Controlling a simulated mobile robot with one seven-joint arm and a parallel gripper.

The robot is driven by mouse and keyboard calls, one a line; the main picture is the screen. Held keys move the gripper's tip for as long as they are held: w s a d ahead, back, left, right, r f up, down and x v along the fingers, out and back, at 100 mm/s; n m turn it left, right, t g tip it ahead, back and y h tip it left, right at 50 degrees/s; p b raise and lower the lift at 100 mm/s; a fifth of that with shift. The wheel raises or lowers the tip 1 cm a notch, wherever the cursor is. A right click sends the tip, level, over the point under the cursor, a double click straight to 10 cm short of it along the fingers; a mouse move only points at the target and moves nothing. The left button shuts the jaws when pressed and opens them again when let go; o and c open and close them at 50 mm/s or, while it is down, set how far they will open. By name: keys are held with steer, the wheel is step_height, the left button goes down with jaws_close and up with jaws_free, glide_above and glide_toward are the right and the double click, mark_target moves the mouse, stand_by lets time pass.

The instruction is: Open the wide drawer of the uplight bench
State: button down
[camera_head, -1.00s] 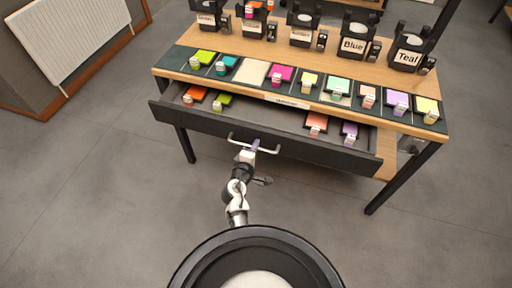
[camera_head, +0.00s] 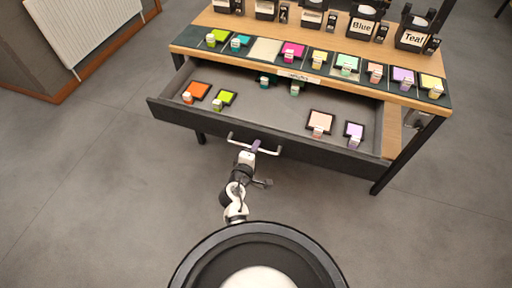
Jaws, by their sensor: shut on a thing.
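The wide drawer (camera_head: 215,123) of the uplight bench (camera_head: 215,20) is pulled well out. Its dark front faces me and much of its grey floor shows. A light bar handle (camera_head: 270,152) runs along the middle of the front. My gripper (camera_head: 254,146) is shut on this handle, near its middle. The fingertips are small in the picture. Inside the drawer lie an orange swatch (camera_head: 197,91) and a lime swatch (camera_head: 225,98) on the left, and a peach swatch (camera_head: 320,123) and a lilac swatch (camera_head: 354,131) on the right. Small dark-and-green items stand at the back.
On the bench top a row of coloured swatches (camera_head: 292,50) runs along the front edge, with labelled lamp holders (camera_head: 362,27) behind. A white radiator (camera_head: 85,25) is on the wall at upper left. The grey floor (camera_head: 90,200) around my arm is clear.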

stand_by(0.3)
steer(key=c, duration=1.8)
jaws_free()
steer(key=shift+c, duration=0.2)
steer(key=shift+s+a, duration=0.1)
steer(key=shift+s, duration=0.1)
